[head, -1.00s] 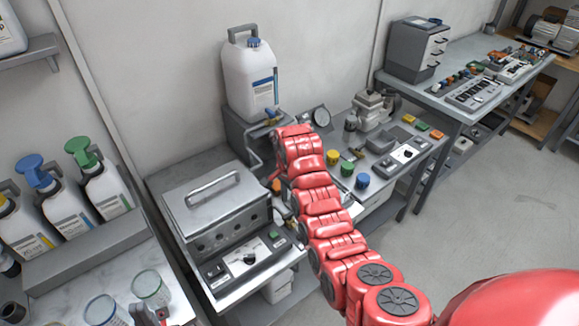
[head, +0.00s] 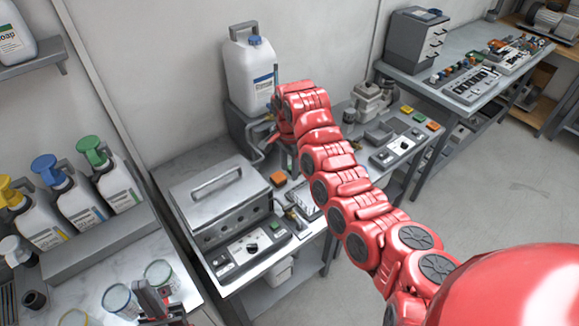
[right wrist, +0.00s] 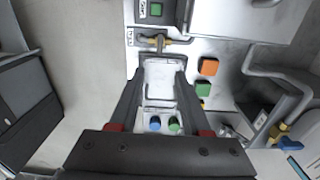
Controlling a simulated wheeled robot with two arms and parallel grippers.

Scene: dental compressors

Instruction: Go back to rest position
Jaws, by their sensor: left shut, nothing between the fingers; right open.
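My right arm crosses the middle of the head view, and its hand is near the big white jug (head: 250,75). The arm hides most of that hand. In the right wrist view my right gripper (right wrist: 158,78) is open, with its two dark fingers apart. A pale, clear-edged rectangular part (right wrist: 160,82) shows between the fingers; I cannot tell how far below them it lies. My left gripper (head: 158,302) shows at the bottom left of the head view, shut and empty, close to the glass beakers (head: 160,276).
Several pump bottles (head: 75,195) stand on the left rack. An orange block (right wrist: 209,66) and a green block (right wrist: 203,89) lie right of the right fingers. Open floor (head: 500,190) is at right.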

